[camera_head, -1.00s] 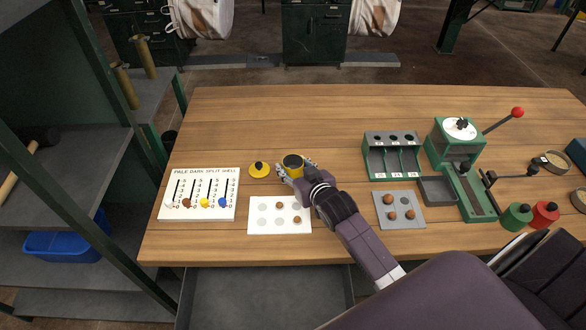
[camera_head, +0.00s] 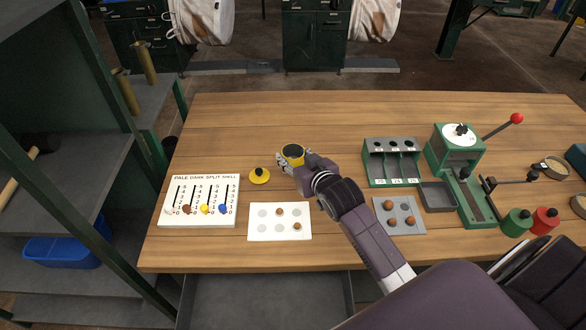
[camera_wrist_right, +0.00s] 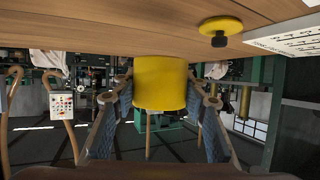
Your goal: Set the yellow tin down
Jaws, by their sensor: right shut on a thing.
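The yellow tin (camera_head: 292,151) has a dark open top in the head view. My right gripper (camera_head: 293,160) is shut on it, at the middle-left of the wooden table. In the right wrist view the yellow tin (camera_wrist_right: 160,83) sits between the two fingers of my right gripper (camera_wrist_right: 160,105). The view is turned over, and one end of the tin is near the wooden surface; I cannot tell whether they touch. The yellow lid (camera_head: 259,176) with a black knob lies on the table just left of the tin. My left gripper does not show.
A slider board (camera_head: 199,201) lies at the left. A white spotted card (camera_head: 279,222) with a few brown balls lies in front of the tin. A green rack (camera_head: 391,162), grey tray (camera_head: 399,217) and green press (camera_head: 455,150) stand at the right. The table behind the tin is clear.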

